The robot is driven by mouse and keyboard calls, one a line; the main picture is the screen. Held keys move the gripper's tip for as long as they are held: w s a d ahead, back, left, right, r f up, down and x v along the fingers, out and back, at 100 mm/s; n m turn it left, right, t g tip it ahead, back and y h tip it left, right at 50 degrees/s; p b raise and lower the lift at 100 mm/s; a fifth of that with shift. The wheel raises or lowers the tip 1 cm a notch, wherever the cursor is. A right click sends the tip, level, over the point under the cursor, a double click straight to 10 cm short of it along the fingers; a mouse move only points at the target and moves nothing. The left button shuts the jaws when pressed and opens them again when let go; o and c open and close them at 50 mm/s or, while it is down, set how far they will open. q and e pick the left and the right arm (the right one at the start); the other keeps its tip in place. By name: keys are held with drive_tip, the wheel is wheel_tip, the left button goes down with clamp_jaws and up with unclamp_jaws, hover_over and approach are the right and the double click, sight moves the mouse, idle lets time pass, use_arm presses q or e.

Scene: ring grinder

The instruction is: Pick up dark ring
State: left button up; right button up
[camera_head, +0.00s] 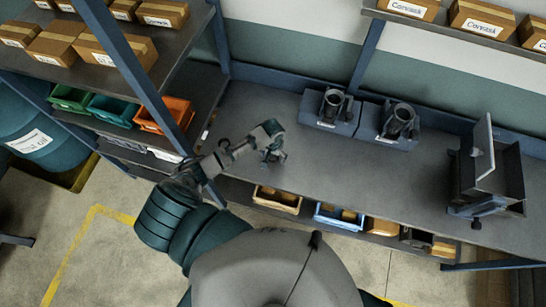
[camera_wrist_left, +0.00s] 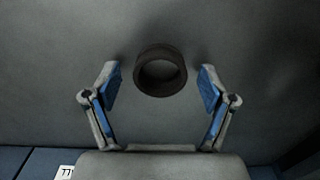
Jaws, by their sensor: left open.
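The dark ring (camera_wrist_left: 160,91) lies on the grey bench top (camera_wrist_left: 75,75) in the left wrist view. It sits between and slightly beyond the blue-padded fingers of my left gripper (camera_wrist_left: 160,80), with a gap on each side. That gripper is open and empty. In the head view my left gripper (camera_head: 272,156) is low over the left part of the bench. I cannot make out the ring there. My right gripper is not in view.
Two dark machines (camera_head: 329,112) (camera_head: 393,130) on grey-blue bases stand behind the gripper. A larger open box-like machine (camera_head: 488,178) stands at the right. A shelf upright (camera_head: 128,65) rises at the left. The middle of the bench is clear.

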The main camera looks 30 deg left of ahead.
use_arm(q)
drive_tip(key=c, duration=1.3)
drive_tip(key=shift+r, duration=0.15)
